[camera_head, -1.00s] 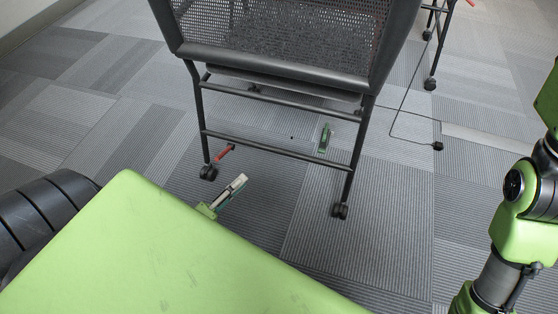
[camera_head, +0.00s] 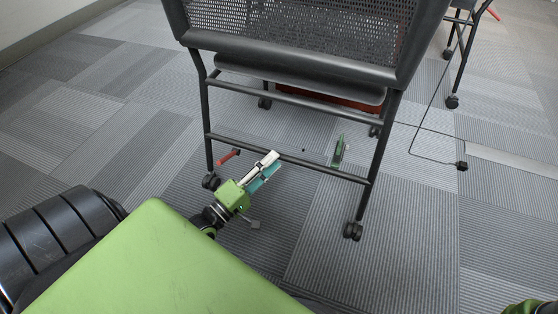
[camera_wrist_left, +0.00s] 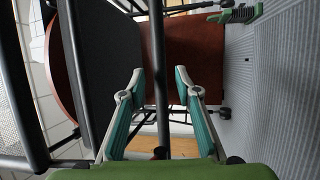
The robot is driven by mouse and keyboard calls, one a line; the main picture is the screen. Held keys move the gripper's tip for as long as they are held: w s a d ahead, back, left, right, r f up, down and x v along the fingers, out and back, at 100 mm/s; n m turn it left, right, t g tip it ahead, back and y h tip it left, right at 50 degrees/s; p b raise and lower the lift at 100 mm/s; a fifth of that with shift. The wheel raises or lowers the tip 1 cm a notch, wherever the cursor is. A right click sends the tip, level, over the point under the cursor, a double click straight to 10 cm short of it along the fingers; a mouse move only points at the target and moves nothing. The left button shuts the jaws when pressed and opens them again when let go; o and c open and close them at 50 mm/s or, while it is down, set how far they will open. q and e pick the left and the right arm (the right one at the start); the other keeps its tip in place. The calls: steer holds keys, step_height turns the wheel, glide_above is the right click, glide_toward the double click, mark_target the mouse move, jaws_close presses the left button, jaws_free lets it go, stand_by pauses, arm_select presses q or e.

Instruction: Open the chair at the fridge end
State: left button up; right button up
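The black mesh-backed chair (camera_head: 300,55) stands on casters in front of me in the head view, its back towards me. I cannot tell its seat position clearly. A red piece (camera_head: 228,158) shows by its left leg. My left gripper (camera_head: 271,167) is low beside the chair's lower crossbar; contact cannot be told. In the left wrist view my left gripper (camera_wrist_left: 160,72) is open, with fingers apart on either side of a dark frame bar (camera_wrist_left: 158,85) farther in. A black panel (camera_wrist_left: 106,65) and reddish-brown panels show beyond.
A green fitting (camera_head: 339,151) lies on the carpet under the chair. A black cable (camera_head: 425,153) runs on the floor to the right. Part of another chair (camera_head: 458,60) stands at the upper right. Carpet on the left is clear.

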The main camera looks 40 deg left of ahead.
arm_select(q)
steer(key=shift+b+x, duration=0.5)
steer(key=shift+x, duration=1.25)
jaws_close()
steer(key=shift+d, duration=0.1)
